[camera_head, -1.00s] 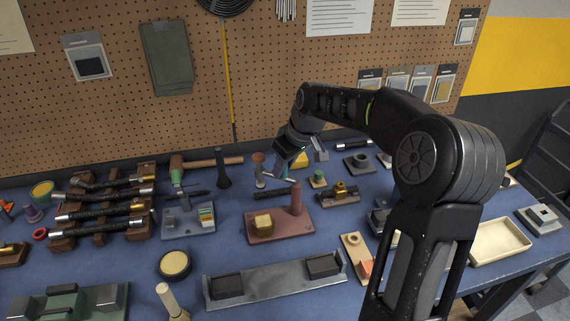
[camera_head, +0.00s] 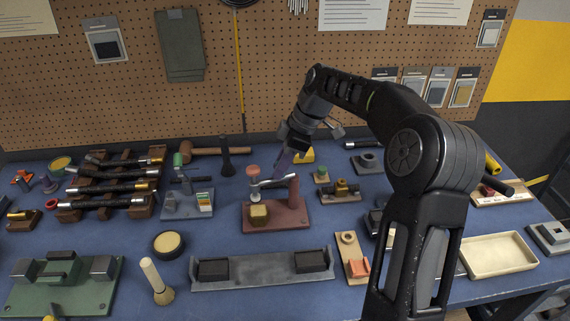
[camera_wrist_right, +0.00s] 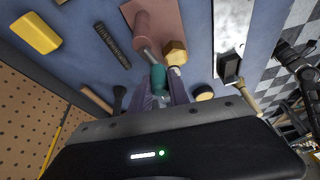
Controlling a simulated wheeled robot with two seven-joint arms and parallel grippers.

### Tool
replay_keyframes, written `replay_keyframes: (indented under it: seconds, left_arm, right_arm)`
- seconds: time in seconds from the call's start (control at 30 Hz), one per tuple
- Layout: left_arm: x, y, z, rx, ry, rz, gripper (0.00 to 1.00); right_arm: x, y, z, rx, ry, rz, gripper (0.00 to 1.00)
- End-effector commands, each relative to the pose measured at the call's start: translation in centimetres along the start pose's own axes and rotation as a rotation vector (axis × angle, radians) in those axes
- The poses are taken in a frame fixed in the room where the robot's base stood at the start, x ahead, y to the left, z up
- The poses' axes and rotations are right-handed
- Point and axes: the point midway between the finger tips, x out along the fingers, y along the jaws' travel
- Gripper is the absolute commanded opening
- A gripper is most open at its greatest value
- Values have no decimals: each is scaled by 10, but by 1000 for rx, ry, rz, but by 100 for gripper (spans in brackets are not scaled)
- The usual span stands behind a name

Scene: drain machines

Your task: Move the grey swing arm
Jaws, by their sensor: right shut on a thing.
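The grey swing arm (camera_head: 272,183) reaches left from a dull red post (camera_head: 293,187) on a red base plate (camera_head: 292,217). Its free end carries a salmon knob (camera_head: 253,170) on a pale stem, over or close to a brass block (camera_head: 259,212); any contact is unclear. My right gripper (camera_head: 279,177) comes down from behind, its purple fingers shut on the arm between post and knob. In the right wrist view the fingers (camera_wrist_right: 164,93) close around a teal part, with the grey arm leading up to the post (camera_wrist_right: 142,24). My left gripper is out of view.
A clamp with a green handle (camera_head: 178,160) stands left of the base. A yellow block (camera_head: 304,155) lies behind and a brass fixture (camera_head: 341,190) stands to the right. A long grey holder (camera_head: 270,270) lies in front. Bare blue table shows between them.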

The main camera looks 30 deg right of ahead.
Motion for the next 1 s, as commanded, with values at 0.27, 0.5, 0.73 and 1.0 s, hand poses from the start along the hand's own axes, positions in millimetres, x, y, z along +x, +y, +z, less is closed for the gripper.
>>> replay_keyframes:
  seconds: [0.27, 0.5, 0.73, 1.0]
  left_arm:
    - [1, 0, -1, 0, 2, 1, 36]
    - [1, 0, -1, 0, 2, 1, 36]
    - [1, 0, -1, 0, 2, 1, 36]
    - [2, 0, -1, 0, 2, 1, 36]
  right_arm:
    - [-2, -6, 2, -100, -2, -40, 0]
    - [-2, -7, 2, -124, -2, -49, 0]
    - [-2, -7, 2, -124, -3, -49, 0]
    - [-1, -7, 2, -123, -2, -50, 41]
